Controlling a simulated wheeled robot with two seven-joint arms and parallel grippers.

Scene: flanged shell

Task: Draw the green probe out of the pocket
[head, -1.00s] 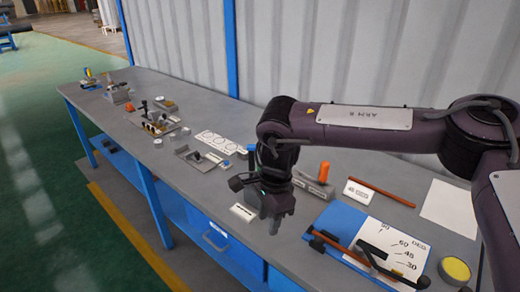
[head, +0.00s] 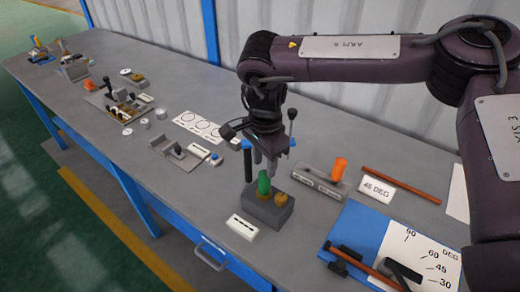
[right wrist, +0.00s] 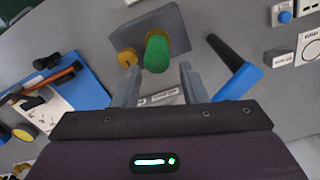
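The green probe (head: 264,184) stands upright in the grey block (head: 268,208), beside a brass-coloured round fitting (head: 281,199). My right gripper (head: 265,162) hangs just above and behind the probe in the head view, fingers pointing down. In the right wrist view the probe (right wrist: 157,52) shows just beyond and between the two spread fingertips (right wrist: 159,76). The fingers are open and apart from the probe, with nothing between them. The probe's lower end is hidden in the block. My left gripper is not in view.
A blue-and-black handle (right wrist: 235,68) stands close beside the right fingers. A grey holder with an orange peg (head: 340,168) is to the right, near a 45 DEG card (head: 376,190). A blue angle board (head: 345,228) lies front right. A white label (head: 242,227) lies before the block.

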